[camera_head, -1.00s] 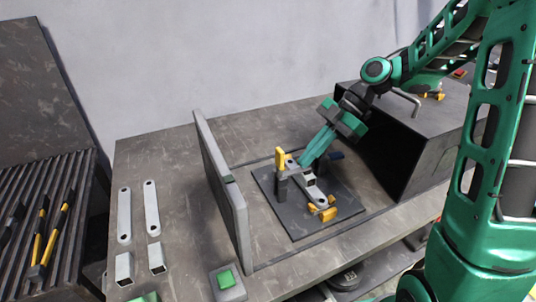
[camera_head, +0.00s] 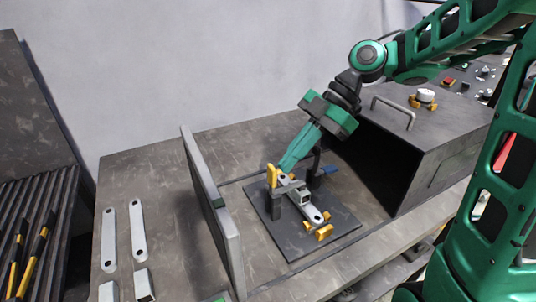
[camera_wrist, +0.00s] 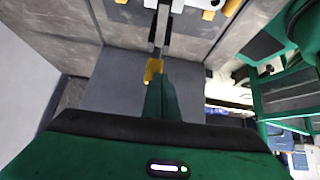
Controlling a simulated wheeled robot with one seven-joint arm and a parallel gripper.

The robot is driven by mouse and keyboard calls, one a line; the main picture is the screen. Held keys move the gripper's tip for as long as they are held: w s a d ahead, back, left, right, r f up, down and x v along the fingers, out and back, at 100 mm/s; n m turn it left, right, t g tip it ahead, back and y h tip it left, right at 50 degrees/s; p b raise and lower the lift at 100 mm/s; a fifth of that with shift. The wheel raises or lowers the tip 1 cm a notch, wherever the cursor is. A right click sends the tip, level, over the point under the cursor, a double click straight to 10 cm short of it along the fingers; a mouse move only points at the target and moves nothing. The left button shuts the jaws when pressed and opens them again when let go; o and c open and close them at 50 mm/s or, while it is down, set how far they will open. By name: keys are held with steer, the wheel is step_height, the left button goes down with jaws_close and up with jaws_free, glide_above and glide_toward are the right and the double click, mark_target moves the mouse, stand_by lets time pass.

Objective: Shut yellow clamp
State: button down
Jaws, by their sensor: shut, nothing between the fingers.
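The yellow clamp (camera_head: 271,176) has an upright yellow handle on a dark post, at the left part of the dark fixture plate (camera_head: 287,237). A galvanized bracket (camera_head: 312,213) lies on the fixture beside it. My gripper (camera_head: 285,168) is shut and empty, its fingertips at the yellow handle; whether they touch cannot be told. In the wrist view the yellow handle (camera_wrist: 153,70) shows right at the tips of my gripper (camera_wrist: 162,80).
A grey upright panel (camera_head: 213,215) stands left of the fixture. A dark open-fronted box (camera_head: 437,150) with a handle stands at the right. Two flat metal bars (camera_head: 138,232) lie on the table at the left.

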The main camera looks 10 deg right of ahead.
steer(key=s+a+r, duration=0.4)
steer(key=a, duration=0.1)
steer(key=shift+a, duration=0.15)
steer(key=shift+w, duration=0.1)
